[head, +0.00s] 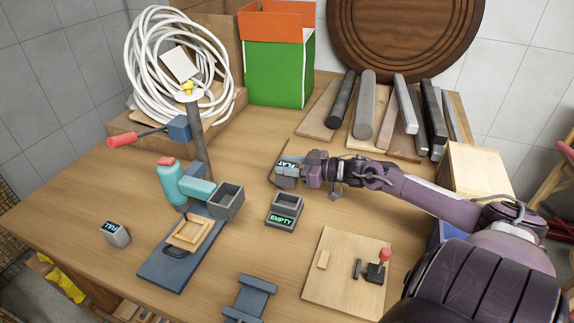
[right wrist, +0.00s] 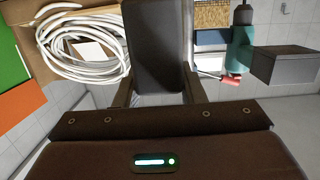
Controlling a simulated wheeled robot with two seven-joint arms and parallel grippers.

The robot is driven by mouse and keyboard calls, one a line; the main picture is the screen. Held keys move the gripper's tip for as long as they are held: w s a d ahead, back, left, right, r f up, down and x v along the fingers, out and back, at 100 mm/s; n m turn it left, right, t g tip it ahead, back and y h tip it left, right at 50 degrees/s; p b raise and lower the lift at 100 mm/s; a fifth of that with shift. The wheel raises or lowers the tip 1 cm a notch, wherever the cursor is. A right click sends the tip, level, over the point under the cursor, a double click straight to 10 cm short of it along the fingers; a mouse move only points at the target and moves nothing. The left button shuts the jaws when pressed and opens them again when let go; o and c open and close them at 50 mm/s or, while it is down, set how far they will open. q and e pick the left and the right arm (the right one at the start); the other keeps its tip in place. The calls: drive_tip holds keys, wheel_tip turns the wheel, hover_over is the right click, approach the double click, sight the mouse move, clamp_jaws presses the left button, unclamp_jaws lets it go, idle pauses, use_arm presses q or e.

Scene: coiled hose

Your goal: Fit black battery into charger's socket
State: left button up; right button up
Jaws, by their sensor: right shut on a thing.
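My right gripper (head: 301,171) is shut on a dark grey battery (head: 285,176) whose label reads FLAT. In the right wrist view the battery (right wrist: 157,45) is a dark block between the two fingers. The charger (head: 285,211) is a small grey box with an open top and a green EMPTY display. It stands on the table just in front of the held battery, which is apart from it. My left gripper is not in view.
A teal tool (head: 170,184) on a blue base and a dark open box (head: 226,201) stand left of the charger. A wooden board (head: 338,285) with a red-knobbed lever lies in front right. Bars, a green box (head: 278,75) and a white hose coil (head: 140,50) fill the back.

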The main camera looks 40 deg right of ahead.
sight(289, 186)
drive_tip(key=shift+r, duration=0.15)
drive_tip(key=shift+r+p, duration=0.1)
drive_tip(key=shift+p, duration=0.3)
drive_tip(key=shift+f+b, duration=2.15)
drive_tip(key=shift+f, duration=0.9)
drive_tip(key=shift+s+f, duration=0.1)
drive_tip(key=shift+f, duration=0.7)
drive_tip(key=shift+f, duration=0.35)
drive_tip(key=shift+f, duration=1.1)
idle(0.3)
drive_tip(key=o, duration=1.2)
